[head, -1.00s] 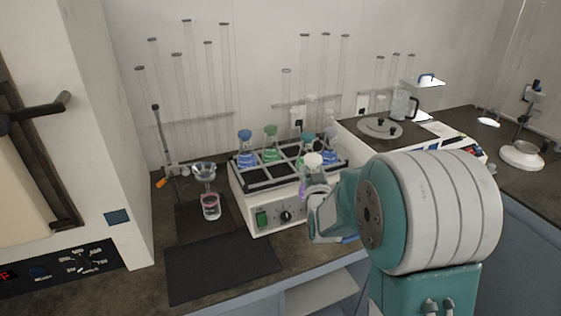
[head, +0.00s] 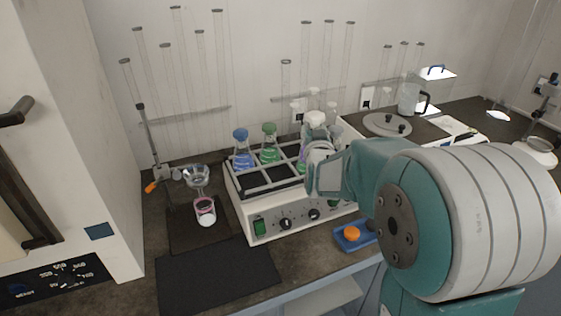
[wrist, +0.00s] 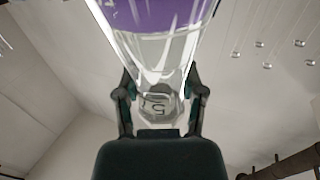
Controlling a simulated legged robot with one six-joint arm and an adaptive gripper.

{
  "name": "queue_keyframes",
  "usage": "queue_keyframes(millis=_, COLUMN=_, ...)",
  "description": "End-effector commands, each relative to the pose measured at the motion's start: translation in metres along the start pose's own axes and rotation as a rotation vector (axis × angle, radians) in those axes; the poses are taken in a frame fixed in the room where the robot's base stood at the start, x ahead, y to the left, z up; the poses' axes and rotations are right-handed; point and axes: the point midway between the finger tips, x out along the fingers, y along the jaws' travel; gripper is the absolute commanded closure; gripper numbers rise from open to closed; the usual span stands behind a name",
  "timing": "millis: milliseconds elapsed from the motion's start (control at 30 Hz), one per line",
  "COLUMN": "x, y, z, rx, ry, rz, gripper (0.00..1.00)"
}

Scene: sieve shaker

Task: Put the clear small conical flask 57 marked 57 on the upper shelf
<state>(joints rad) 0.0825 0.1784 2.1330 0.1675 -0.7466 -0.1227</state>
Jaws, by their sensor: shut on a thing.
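My gripper (wrist: 160,100) is shut on a small conical flask (wrist: 150,48) of clear glass with purple liquid. In the wrist view the fingers sit on both sides of its narrow part, and a partly readable mark starting with a 5 shows upside down. In the head view my gripper (head: 322,165) is in front of the right half of the shaker; it hides most of the flask, and a pale top shows above it. I cannot make out which surface is the upper shelf.
A white shaker (head: 262,212) holds blue (head: 242,155) and green (head: 269,145) flasks in its rack. A funnel and beaker (head: 205,212) stand left of it. A black mat (head: 215,280) lies in front. A blue tray with an orange item (head: 352,233) is near the bench edge.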

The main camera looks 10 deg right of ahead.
Motion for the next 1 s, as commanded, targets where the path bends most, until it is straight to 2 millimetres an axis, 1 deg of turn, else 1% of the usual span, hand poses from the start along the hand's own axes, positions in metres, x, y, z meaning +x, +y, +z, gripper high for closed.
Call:
queue_keyframes(millis=33, x=0.007, y=-0.010, z=0.006, rx=-0.001, ry=-0.001, rz=-0.004, gripper=1.00)
queue_keyframes(millis=200, x=0.028, y=-0.037, z=0.021, rx=0.000, ry=0.000, rz=-0.003, gripper=1.00)
queue_keyframes(millis=267, x=0.036, y=-0.046, z=0.026, rx=-0.001, ry=0.000, rz=-0.003, gripper=1.00)
queue_keyframes(millis=433, x=0.050, y=-0.064, z=0.053, rx=-0.001, ry=-0.001, rz=-0.002, gripper=1.00)
queue_keyframes(millis=533, x=0.057, y=-0.071, z=0.065, rx=-0.001, ry=0.001, rz=0.000, gripper=1.00)
queue_keyframes(millis=767, x=0.063, y=-0.080, z=0.078, rx=-0.001, ry=0.002, rz=-0.001, gripper=1.00)
queue_keyframes(millis=867, x=0.068, y=-0.086, z=0.090, rx=-0.001, ry=0.000, rz=0.000, gripper=1.00)
queue_keyframes(millis=900, x=0.068, y=-0.084, z=0.098, rx=-0.002, ry=-0.002, rz=0.001, gripper=1.00)
queue_keyframes(millis=1000, x=0.067, y=-0.084, z=0.110, rx=-0.001, ry=0.001, rz=0.000, gripper=1.00)
